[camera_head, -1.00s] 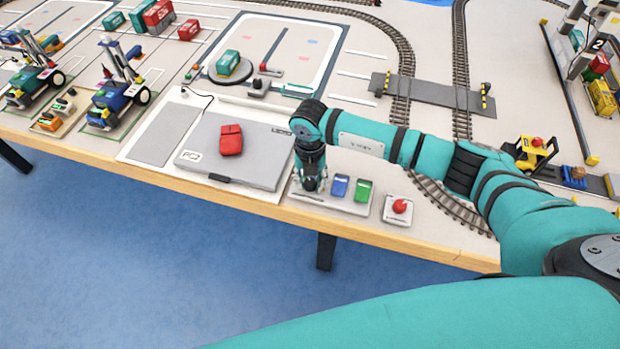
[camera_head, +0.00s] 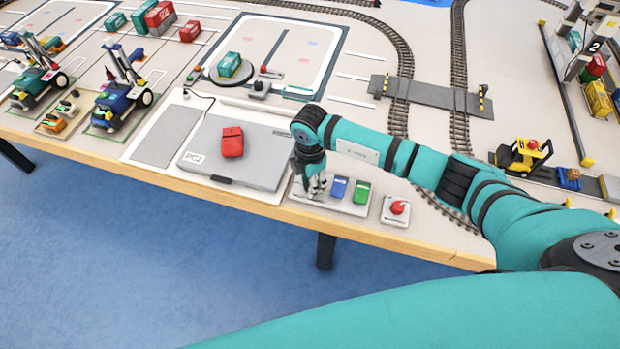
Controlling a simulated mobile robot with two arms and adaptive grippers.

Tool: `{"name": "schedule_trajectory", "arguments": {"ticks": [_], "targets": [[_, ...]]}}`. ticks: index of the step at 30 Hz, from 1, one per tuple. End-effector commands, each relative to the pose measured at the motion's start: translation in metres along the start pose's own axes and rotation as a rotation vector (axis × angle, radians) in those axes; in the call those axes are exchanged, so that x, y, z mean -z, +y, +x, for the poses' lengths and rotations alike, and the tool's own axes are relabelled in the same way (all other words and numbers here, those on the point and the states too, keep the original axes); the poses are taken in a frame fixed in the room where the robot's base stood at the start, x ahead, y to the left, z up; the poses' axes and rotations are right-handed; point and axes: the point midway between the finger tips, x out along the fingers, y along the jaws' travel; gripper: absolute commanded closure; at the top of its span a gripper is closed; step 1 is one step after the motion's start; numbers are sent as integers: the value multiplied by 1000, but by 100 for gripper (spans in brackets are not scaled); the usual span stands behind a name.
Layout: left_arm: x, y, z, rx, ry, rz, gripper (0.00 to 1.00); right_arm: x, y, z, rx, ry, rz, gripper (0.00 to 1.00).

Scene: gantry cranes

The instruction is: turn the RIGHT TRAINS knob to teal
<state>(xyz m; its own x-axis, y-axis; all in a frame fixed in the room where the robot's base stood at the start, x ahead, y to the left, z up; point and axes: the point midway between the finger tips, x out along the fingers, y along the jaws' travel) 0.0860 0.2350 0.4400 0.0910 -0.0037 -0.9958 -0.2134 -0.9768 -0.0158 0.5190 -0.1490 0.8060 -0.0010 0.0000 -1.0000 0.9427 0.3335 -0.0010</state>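A pale control panel (camera_head: 347,207) lies at the table's front edge. A blue block-like control (camera_head: 339,187) and a green one (camera_head: 361,192) stand on its right part. My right gripper (camera_head: 316,190) points down over the panel's left end, just left of the blue control. Its fingers cover that end, so I cannot make out a knob or its colour there. The fingers are too small to tell whether they are open or shut on something. The panel's lettering is not readable. My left gripper is not in view.
A red button on a white box (camera_head: 396,208) sits right of the panel. A closed grey laptop-like case (camera_head: 255,150) with a red object (camera_head: 232,142) lies to the left. Tracks, a yellow vehicle (camera_head: 524,155) and model cranes stand farther off.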

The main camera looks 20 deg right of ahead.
Motion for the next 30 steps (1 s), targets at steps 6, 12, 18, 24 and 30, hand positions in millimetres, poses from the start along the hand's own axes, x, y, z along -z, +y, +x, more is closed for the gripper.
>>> {"name": "schedule_trajectory", "arguments": {"ticks": [6, 12, 18, 24, 30], "targets": [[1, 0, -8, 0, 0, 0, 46, -1, 2, -3, -4, -2, 148, 100], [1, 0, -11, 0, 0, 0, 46, -1, 2, -2, -4, -2, 233, 100], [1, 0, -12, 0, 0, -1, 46, -1, 2, -2, -4, -1, 274, 100], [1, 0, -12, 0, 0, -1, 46, -2, 2, -2, -5, -1, 283, 100], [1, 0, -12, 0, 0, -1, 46, -1, 2, -2, -5, -1, 282, 100]]}}
